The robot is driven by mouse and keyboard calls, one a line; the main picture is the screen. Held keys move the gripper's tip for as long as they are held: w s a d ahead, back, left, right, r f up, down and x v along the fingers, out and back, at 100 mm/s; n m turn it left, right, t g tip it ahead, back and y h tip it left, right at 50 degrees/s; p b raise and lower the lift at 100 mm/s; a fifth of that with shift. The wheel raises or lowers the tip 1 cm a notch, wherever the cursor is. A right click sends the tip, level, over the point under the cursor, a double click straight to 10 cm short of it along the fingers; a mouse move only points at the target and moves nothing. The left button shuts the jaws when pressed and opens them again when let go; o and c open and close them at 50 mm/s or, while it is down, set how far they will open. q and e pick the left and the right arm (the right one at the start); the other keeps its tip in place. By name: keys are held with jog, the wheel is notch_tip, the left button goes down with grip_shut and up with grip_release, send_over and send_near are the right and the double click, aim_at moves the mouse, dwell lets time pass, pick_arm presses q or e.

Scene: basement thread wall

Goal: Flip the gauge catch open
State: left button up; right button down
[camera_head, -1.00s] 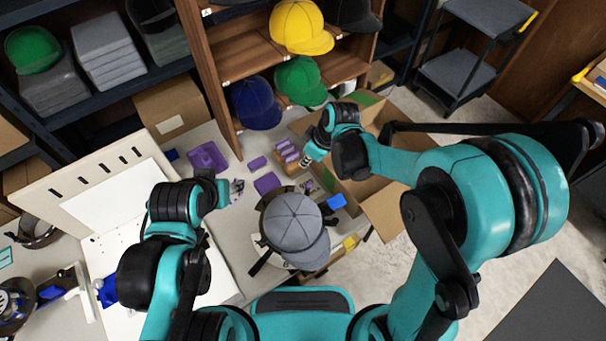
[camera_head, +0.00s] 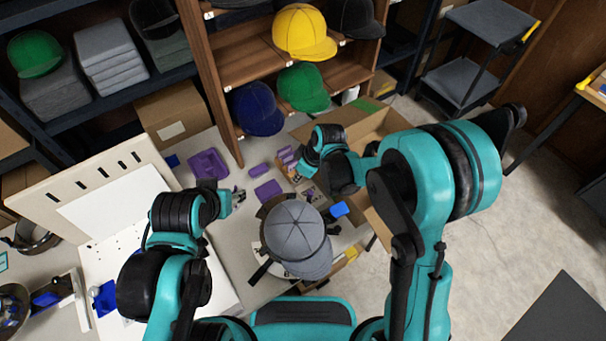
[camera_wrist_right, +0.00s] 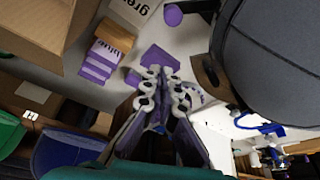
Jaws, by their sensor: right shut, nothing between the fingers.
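A grey cap (camera_head: 297,232) sits on a round stand at the middle of the bench, over a pale disc with dark arms (camera_head: 262,272). The cap also fills the upper right of the right wrist view (camera_wrist_right: 285,60). I cannot pick out the gauge catch for certain; it may be hidden by the cap or too small. My right gripper (camera_head: 299,177) is beyond the cap, above the bench; in the right wrist view its fingers (camera_wrist_right: 161,75) are together and empty, near a purple block (camera_wrist_right: 160,57). My left gripper (camera_head: 238,194) is left of the cap, its jaws too small to read.
Purple blocks (camera_head: 268,189) and a purple tray (camera_head: 208,164) lie behind the cap. An open cardboard box (camera_head: 375,128) stands right of the bench. A cap shelf (camera_head: 222,105) rises behind. A white slotted panel (camera_head: 100,185) stands left.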

jog(key=d+f, duration=0.1)
jog(key=f, duration=0.1)
jog(key=s+d+f+b, duration=0.1)
jog(key=shift+s+d+f+b, duration=0.2)
jog(key=shift+f+b, duration=0.1)
jog(key=shift+f, duration=0.05)
jog(key=shift+d+m, duration=0.45)
jog(key=shift+m, duration=0.15)
jog(key=d+m+b, duration=0.1)
jog(key=m, duration=0.1)
jog(key=s+d+m+t+b, duration=0.1)
jog(key=d+m, duration=0.1)
jog(key=m, duration=0.1)
jog(key=d+m+b, duration=0.1)
jog(key=m, duration=0.1)
jog(key=shift+s+d+f+m+t+h, duration=0.3)
jog(key=shift+s+d+f+h, duration=0.05)
jog(key=shift+d+f+h, duration=0.05)
jog(key=shift+a, duration=0.1)
jog(key=shift+a+r, duration=0.1)
jog(key=shift+a, duration=0.65)
